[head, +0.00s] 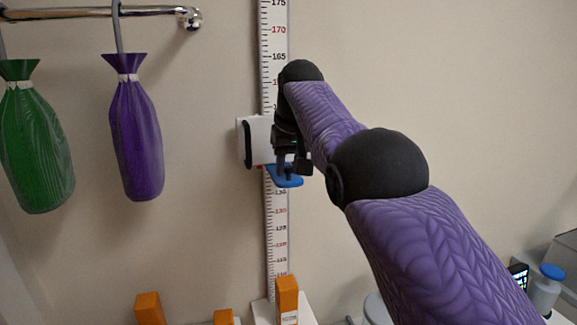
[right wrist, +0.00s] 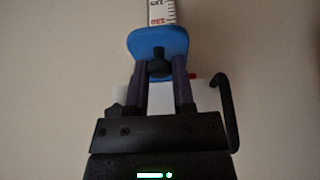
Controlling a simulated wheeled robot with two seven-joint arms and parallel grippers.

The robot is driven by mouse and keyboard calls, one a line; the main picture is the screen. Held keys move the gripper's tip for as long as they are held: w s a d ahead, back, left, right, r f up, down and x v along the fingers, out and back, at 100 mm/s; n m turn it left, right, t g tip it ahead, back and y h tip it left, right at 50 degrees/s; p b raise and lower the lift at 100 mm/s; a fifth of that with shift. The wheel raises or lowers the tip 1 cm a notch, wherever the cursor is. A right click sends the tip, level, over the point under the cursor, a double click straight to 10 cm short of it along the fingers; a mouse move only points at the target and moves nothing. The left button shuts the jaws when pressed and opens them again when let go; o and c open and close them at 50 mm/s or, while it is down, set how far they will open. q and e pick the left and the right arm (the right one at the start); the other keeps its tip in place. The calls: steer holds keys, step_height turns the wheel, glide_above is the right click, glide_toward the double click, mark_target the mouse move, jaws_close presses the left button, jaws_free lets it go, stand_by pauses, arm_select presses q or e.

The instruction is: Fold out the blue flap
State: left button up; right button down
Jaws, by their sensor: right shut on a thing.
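The blue flap (head: 287,181) sits at the lower edge of the white slider (head: 252,141) on the wall's measuring scale (head: 277,215). In the head view its face looks nearly flat and juts out from the scale. In the right wrist view the blue flap (right wrist: 172,42) shows its broad rounded face beyond the fingertips. My right gripper (head: 289,169) is at the flap. In the right wrist view my right gripper (right wrist: 159,72) has its purple fingers shut on the small dark knob (right wrist: 159,67) of the flap. My left gripper is out of view.
A black handle (head: 248,144) curves from the slider's left side. A green bag (head: 35,140) and a purple bag (head: 136,135) hang from a chrome rail at left. Orange boxes (head: 287,298) stand below. The wall beside the scale is clear.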

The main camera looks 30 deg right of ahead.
steer(key=shift+c, duration=2.4)
jaws_free()
steer(key=shift+s+r, duration=0.1)
steer(key=shift+r, duration=0.25)
steer(key=p+v, duration=0.1)
steer(key=v, duration=0.8)
